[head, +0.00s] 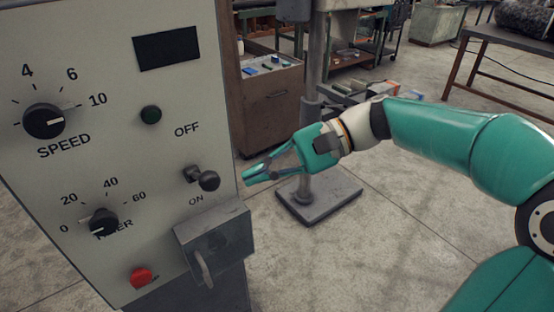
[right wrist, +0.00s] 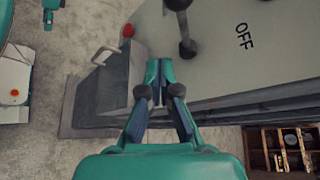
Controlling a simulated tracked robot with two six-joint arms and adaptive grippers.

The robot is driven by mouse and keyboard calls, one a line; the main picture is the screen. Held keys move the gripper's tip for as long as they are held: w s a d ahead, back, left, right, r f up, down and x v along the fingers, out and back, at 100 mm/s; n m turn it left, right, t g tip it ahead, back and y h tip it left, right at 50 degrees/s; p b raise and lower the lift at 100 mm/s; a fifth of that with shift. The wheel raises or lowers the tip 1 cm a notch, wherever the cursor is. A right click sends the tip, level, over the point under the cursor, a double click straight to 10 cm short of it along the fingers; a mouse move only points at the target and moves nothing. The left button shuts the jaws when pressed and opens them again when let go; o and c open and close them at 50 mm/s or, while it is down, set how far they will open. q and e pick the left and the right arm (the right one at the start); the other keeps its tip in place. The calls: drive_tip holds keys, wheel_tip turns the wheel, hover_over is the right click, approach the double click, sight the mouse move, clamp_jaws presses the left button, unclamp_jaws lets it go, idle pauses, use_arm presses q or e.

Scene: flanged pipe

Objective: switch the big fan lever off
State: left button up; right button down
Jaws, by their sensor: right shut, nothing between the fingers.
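The fan lever (head: 206,180) is a black toggle with a round knob on the grey control panel (head: 100,190). It stands between the OFF label above and the ON label below, its knob tipped down towards ON. In the right wrist view its knob (right wrist: 187,48) shows at the top, beyond my fingertips. My right gripper (head: 247,177) is shut and empty, just right of the lever and apart from it. Its closed fingers (right wrist: 158,72) point at the panel side in the wrist view. A small teal part at the wrist view's top left may be my left arm; its fingers are unclear.
A grey box with a handle (head: 214,243) juts out below the lever. A post on a base plate (head: 318,200) stands behind my gripper.

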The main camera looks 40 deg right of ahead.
drive_tip(key=d, duration=0.1)
drive_tip(key=d+r, duration=0.2)
drive_tip(key=d, duration=0.1)
drive_tip(key=shift+s+r, duration=0.15)
drive_tip(key=shift+s, duration=0.1)
idle(0.3)
